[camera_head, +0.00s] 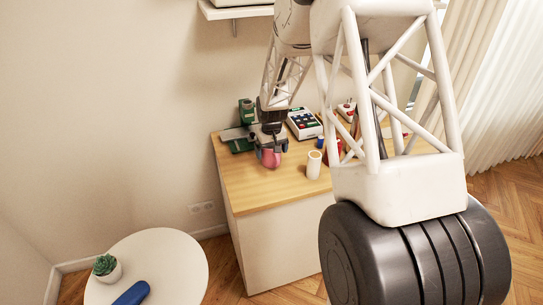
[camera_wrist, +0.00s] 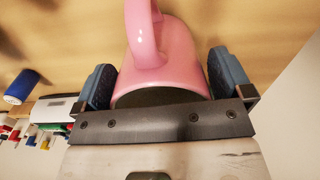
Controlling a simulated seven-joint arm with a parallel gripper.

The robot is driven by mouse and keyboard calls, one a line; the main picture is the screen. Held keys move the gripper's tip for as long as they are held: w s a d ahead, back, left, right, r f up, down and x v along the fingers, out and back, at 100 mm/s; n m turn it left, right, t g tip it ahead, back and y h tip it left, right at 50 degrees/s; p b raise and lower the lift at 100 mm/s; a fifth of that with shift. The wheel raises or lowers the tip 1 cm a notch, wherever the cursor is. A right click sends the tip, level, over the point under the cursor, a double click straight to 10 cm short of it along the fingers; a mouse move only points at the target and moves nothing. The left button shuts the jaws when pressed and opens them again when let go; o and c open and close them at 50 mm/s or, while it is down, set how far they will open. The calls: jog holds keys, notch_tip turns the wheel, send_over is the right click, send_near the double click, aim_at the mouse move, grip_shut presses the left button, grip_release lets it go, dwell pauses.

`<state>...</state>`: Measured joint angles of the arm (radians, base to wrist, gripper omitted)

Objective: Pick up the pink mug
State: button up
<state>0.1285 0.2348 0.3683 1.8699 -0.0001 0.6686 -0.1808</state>
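The pink mug (camera_wrist: 170,65) is between my gripper's fingers in the wrist view, with its handle toward the top of the picture and its dark mouth toward the gripper's base. My gripper (camera_wrist: 163,78) is spread wide, one blue-grey finger on each side of the mug. The gaps beside the mug are very narrow, and contact is hard to make out. In the head view the mug (camera_head: 270,158) shows below my gripper (camera_head: 271,145), low over the wooden desk (camera_head: 262,188). Whether its base touches the desk is not clear.
A cream cup (camera_head: 313,165) stands right of the mug. A green and grey machine (camera_head: 246,112) is behind on the left, and a keypad device (camera_head: 304,124) behind on the right. A blue spool (camera_wrist: 21,87) shows in the wrist view. The desk's front left is clear.

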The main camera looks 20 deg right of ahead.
jog(key=c, duration=0.8)
jog(key=shift+r, duration=0.15)
jog(key=shift+r, duration=1.5)
jog(key=shift+s+r, duration=0.15)
jog(key=shift+s, duration=0.15)
jog(key=s, duration=0.5)
jog(key=s+a+r, duration=0.1)
jog(key=s, duration=0.4)
jog(key=s+a, duration=0.1)
jog(key=s, duration=0.4)
jog(key=shift+s+r, duration=0.15)
jog(key=shift+r, duration=0.05)
